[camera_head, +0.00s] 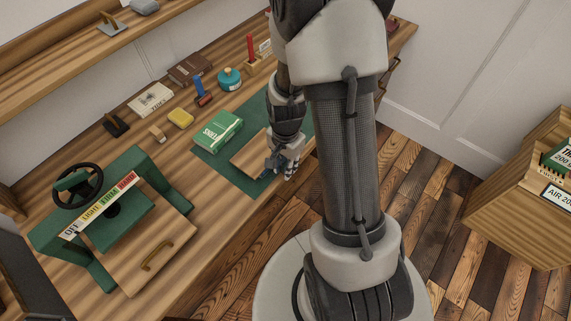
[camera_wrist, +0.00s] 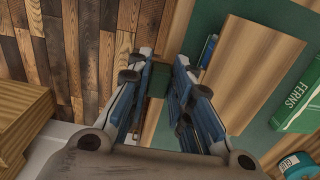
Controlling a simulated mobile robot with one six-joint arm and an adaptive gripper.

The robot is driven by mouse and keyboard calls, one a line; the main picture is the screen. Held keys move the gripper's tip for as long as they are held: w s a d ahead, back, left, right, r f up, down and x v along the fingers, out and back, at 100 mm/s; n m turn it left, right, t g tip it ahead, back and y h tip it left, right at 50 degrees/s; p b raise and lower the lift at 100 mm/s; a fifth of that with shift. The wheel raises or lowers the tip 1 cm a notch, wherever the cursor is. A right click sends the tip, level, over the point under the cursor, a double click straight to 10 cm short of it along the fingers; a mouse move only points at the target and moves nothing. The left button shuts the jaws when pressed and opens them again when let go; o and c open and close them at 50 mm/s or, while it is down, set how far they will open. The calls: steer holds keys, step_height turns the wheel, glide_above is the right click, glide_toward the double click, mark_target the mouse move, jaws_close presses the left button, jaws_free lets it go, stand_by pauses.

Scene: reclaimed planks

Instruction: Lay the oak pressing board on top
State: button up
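The oak pressing board (camera_head: 249,151) lies on the green mat (camera_head: 212,165), beside the green FERNS book (camera_head: 218,131). In the wrist view the board (camera_wrist: 250,72) is right of my fingers, with a small blue piece (camera_wrist: 208,50) showing at its near edge; I cannot tell what that is. My gripper (camera_head: 283,167) is low over the mat at the board's front right side. Its blue-padded fingers (camera_wrist: 167,68) are apart, and I see no object held between them. In the head view my arm hides part of the mat and possibly part of the board.
A green press (camera_head: 60,237) with a black wheel and a label strip stands at the left. A yellow block (camera_head: 180,118), teal jar (camera_head: 229,79) and brown book (camera_head: 190,68) lie behind the mat. The bench's front edge is near my gripper. A wooden cabinet (camera_head: 525,200) is at right.

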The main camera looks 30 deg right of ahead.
steer(key=o, duration=0.4)
steer(key=shift+r, duration=0.1)
step_height(320, 180, up, 12)
steer(key=s+a+r+n+t, duration=0.2)
steer(key=s+a+r+n, duration=0.3)
steer(key=s+r+n, duration=0.1)
steer(key=s+a+r+n+t, duration=0.2)
steer(key=s+a+r+n, duration=0.3)
steer(key=r, duration=0.5)
steer(key=s+n, duration=0.2)
steer(key=n, duration=0.1)
steer(key=shift+s+a+t, duration=0.3)
steer(key=shift+a, duration=0.05)
steer(key=shift+r, duration=0.1)
